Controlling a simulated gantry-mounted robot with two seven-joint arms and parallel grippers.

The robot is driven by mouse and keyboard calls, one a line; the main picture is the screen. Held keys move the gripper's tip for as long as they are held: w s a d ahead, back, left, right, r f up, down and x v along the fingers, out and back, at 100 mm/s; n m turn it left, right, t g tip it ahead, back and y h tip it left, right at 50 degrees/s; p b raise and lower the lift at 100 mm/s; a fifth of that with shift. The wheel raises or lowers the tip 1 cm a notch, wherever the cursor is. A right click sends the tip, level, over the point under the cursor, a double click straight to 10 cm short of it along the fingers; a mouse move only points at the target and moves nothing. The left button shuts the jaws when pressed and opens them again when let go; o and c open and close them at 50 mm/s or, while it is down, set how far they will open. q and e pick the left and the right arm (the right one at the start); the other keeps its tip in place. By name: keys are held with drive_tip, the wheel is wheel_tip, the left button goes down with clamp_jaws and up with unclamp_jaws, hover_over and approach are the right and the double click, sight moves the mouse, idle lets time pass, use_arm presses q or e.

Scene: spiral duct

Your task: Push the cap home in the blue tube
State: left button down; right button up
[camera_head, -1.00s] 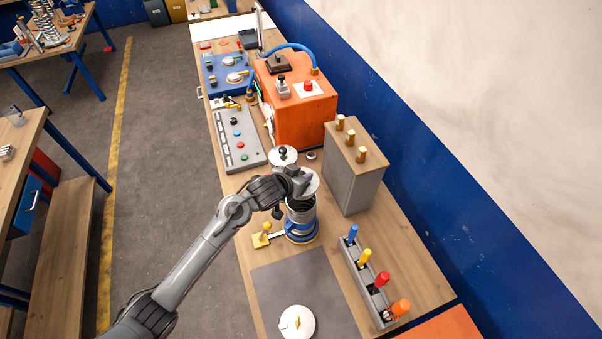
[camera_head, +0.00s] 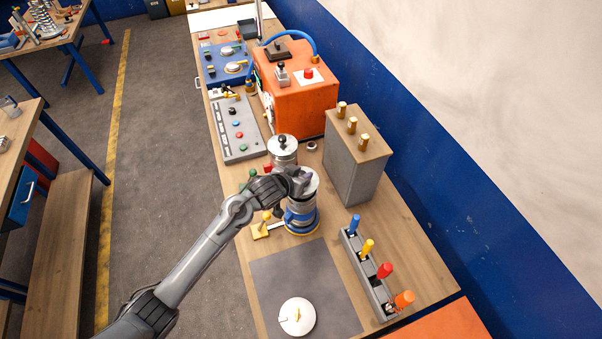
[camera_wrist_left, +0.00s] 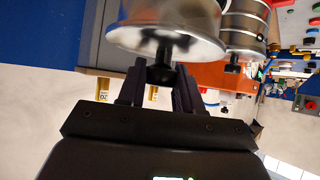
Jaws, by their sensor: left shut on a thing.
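The blue tube (camera_head: 302,217) stands upright on the bench, a metal cylinder with blue bands and a yellowish foot. A pale metal cap (camera_head: 313,183) is at its top; I cannot tell how deep it sits. My left gripper (camera_head: 301,181) is above the tube and partly hides the cap. In the left wrist view, the left gripper (camera_wrist_left: 160,82) is shut on the cap's black knob, below the wide shiny disc of the cap (camera_wrist_left: 185,20). The mouth of the tube is hidden. The right gripper is out of view.
A second metal cylinder (camera_head: 283,152) with a black knob stands just behind. A grey wood-topped block (camera_head: 356,165) is to the right, a rack of coloured handles (camera_head: 368,275) in front right. A white disc (camera_head: 297,316) lies on the grey mat (camera_head: 290,272), mostly clear.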

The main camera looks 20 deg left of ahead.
use_arm(q)
drive_tip(key=shift+r, duration=0.1)
idle(0.5)
drive_tip(key=shift+p, duration=0.4)
idle(0.4)
drive_tip(key=shift+p, duration=0.55)
idle(0.6)
idle(0.4)
drive_tip(key=shift+f+b, duration=0.6)
drive_tip(key=shift+f, duration=0.5)
drive_tip(key=shift+f+b, duration=0.6)
drive_tip(key=shift+f, duration=0.5)
drive_tip(key=c, duration=0.7)
unclamp_jaws()
